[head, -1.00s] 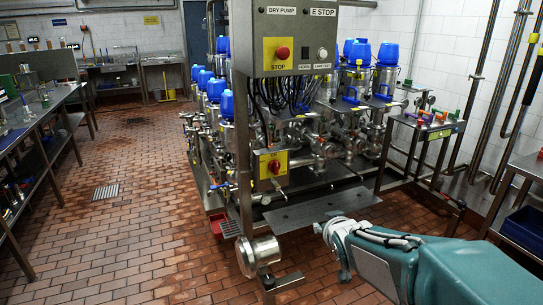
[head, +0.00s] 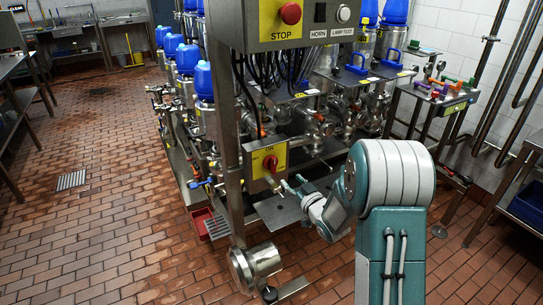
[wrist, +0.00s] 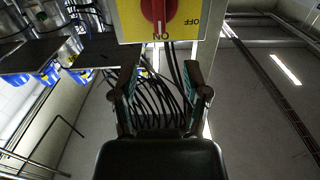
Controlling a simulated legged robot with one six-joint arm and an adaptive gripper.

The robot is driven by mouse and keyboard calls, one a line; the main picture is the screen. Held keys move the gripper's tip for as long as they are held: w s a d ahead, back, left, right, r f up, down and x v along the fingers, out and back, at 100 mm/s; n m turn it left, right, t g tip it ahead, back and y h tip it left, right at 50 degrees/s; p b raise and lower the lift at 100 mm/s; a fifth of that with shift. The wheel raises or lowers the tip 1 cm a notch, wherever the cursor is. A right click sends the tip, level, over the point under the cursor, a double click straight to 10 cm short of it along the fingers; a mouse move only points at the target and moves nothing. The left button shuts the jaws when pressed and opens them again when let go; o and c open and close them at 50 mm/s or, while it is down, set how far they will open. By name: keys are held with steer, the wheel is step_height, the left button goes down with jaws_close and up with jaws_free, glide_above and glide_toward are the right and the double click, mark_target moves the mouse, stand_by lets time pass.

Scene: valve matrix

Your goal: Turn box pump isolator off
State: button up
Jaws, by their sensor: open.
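The box pump isolator is a red rotary knob (head: 270,163) on a yellow plate, on a grey box fixed to a steel post. The plate reads ON above the knob. In the wrist view the plate is upside down at the top, and the knob (wrist: 157,9) is partly cut off. Its white mark points at ON, with OFF to the right. My gripper (head: 287,188) is just below and right of the box in the head view. In the wrist view my gripper (wrist: 164,78) has its fingers spread, with nothing held, and the knob lies beyond them.
A control box (head: 288,22) with a red STOP button hangs above the isolator. Black cables (head: 262,80) run below it. Blue-capped pumps and pipework stand behind. A metal cylinder (head: 255,262) is low on the post.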

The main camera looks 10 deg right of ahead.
mark_target(275, 163)
steer(key=x, duration=1)
steer(key=shift+w+a, duration=0.1)
steer(key=shift+w, duration=0.25)
jaws_close()
